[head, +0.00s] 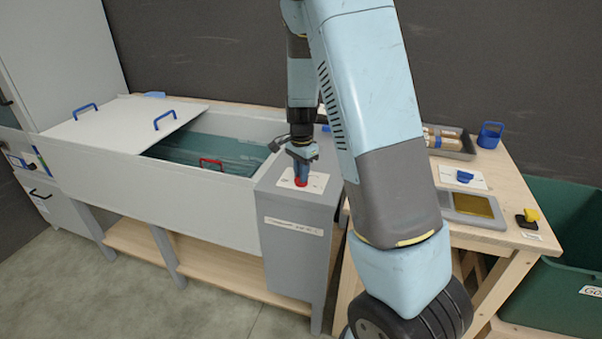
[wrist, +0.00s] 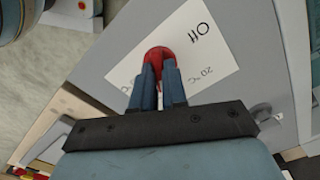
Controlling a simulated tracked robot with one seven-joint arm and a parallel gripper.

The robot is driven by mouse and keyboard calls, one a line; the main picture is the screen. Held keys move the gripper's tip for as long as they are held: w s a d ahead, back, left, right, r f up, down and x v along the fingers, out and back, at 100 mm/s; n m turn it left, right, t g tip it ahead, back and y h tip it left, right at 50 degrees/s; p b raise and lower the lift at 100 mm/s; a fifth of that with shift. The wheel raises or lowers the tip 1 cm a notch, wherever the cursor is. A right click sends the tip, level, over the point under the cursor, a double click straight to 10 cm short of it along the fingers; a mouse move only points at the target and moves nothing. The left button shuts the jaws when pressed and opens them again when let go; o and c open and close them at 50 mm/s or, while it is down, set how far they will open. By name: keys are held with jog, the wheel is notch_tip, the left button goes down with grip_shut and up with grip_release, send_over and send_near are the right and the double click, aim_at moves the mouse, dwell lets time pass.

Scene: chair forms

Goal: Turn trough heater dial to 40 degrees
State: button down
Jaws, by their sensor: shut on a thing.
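The red dial (wrist: 160,54) sits on a white label card (wrist: 200,42) on the grey heater box. In the wrist view the card reads "Off" and "20 °C", with another marking partly hidden by the fingers. My gripper (wrist: 160,72) is shut on the dial, one blue finger on each side. In the head view my gripper (head: 301,172) points down onto the red dial (head: 300,182) on top of the heater box (head: 292,240). The dial's pointer is hidden, so I cannot tell its setting. A 40 degree mark is not readable.
The trough (head: 180,190) with a partly open white lid (head: 125,123) and a red handle (head: 211,164) lies left of the box. A green bin (head: 560,270) is at far right.

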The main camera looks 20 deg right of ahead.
jog(key=shift+w+a+r, duration=0.1)
jog(key=shift+w+r, duration=0.05)
jog(key=shift+w, duration=0.05)
jog(key=c, duration=1.2)
grip_release()
jog(key=shift+s, duration=0.1)
jog(key=shift+o, duration=0.2)
notch_tip(320, 180, up, 13)
jog(key=shift+r, duration=0.2)
